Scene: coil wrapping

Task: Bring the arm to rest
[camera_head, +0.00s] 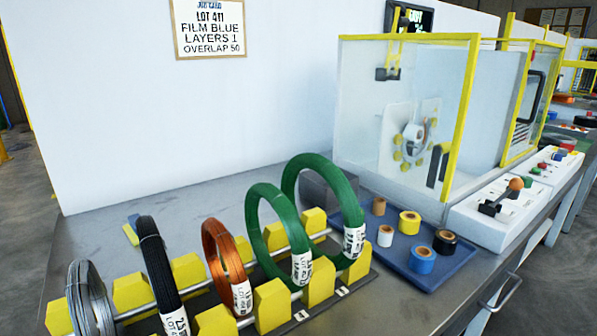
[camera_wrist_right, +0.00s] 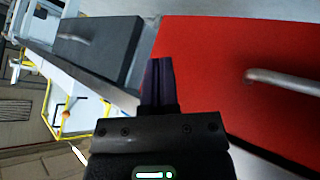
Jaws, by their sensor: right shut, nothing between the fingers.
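My right gripper (camera_wrist_right: 158,78) shows in the right wrist view, its fingers together with nothing between them. Behind it are a red panel with a grey handle (camera_wrist_right: 285,82) and a dark grey panel with a handle (camera_wrist_right: 100,50). Neither gripper shows in the head view. My left gripper is in no view. The right gripper appears clear of the panels, but the exact gap cannot be told.
A rack with yellow blocks (camera_head: 272,305) holds several coils, including an orange coil (camera_head: 226,265) and two green coils. A blue tray (camera_head: 385,268) holds several film rolls. A glazed yellow-framed machine (camera_head: 405,125) and a control box (camera_head: 495,212) stand at right.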

